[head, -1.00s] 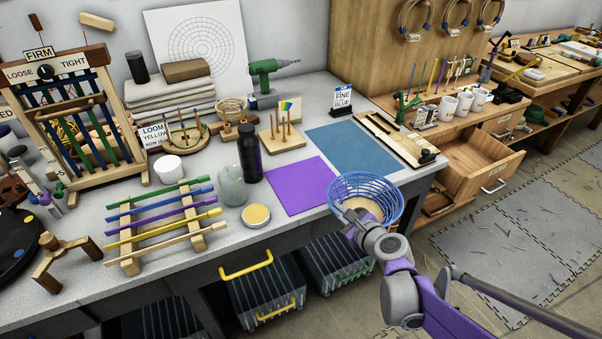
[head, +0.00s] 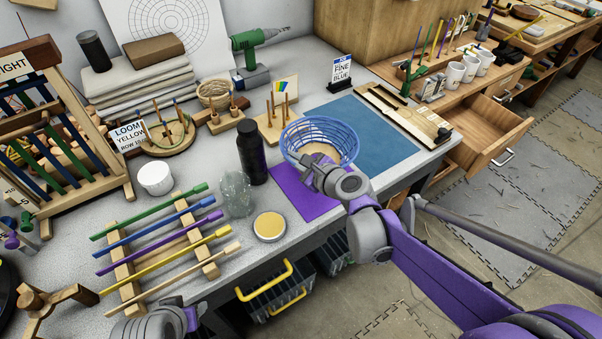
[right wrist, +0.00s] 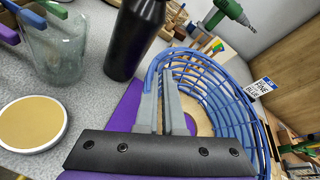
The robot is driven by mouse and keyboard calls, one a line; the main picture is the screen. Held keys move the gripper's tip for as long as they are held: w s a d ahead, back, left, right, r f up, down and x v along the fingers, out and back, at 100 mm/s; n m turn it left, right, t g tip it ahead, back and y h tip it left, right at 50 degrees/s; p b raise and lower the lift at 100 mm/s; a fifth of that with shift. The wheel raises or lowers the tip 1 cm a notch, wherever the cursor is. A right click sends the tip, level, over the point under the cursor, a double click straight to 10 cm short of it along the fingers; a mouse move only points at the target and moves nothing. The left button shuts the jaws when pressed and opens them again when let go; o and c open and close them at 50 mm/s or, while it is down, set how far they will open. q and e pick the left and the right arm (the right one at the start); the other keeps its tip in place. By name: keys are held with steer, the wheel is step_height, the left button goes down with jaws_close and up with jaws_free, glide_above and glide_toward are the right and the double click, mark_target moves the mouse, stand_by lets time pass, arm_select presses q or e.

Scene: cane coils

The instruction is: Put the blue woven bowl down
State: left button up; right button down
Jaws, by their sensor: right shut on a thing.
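The blue woven bowl (head: 345,136) is an open lattice of blue strands with a tan base. My right gripper (head: 305,165) is shut on its near left side. The bowl is over the area where the purple mat (head: 296,195) and the blue mat (head: 385,150) meet. It looks raised and somewhat tilted, but its exact height cannot be told. In the right wrist view the narrow fingers (right wrist: 165,108) pinch the wall of the bowl (right wrist: 222,95), and purple mat (right wrist: 122,112) shows below. A grey and purple part of my left arm is at the bottom edge; its fingers do not show.
A black bottle (head: 251,153), a glass jar (head: 236,193) and a yellow-topped tin (head: 269,227) stand left of the bowl. A peg block (head: 268,128) and the FINE BLUE sign (head: 341,74) are behind. The blue mat's right part is clear, beside a wooden tool board (head: 405,112).

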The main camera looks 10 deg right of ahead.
steer(key=shift+f+b, duration=0.6)
steer(key=shift+f, duration=3.15)
steer(key=shift+f, duration=0.15)
steer(key=c, duration=1)
jaws_free()
